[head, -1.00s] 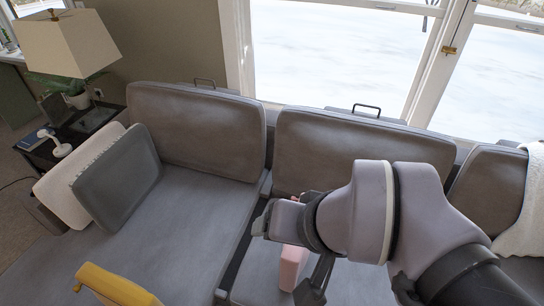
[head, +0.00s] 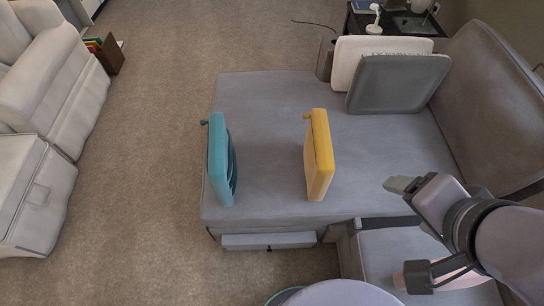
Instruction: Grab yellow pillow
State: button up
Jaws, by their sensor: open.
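The yellow pillow (head: 319,155) stands on edge on the grey sofa's chaise seat (head: 265,185), near the middle of the head view. My gripper (head: 404,222) is to the right of the pillow and apart from it, over the sofa. Its jaws are open, and I see nothing between them. The arm comes in from the right edge of the view.
A teal pillow (head: 220,160) stands on the chaise left of the yellow one. White (head: 350,62) and grey (head: 398,84) cushions lean at the back. Carpet (head: 150,150) is clear on the left.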

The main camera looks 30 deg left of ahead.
aim_at(320, 167)
jog(key=u, duration=0.75)
jog(key=i+j+z, duration=0.1)
jog(key=z, duration=0.25)
jog(key=i+j+z, duration=0.15)
jog(key=z, duration=0.2)
jog(key=i+j+z, duration=0.3)
jog(key=k+l, duration=0.05)
jog(key=l, duration=0.05)
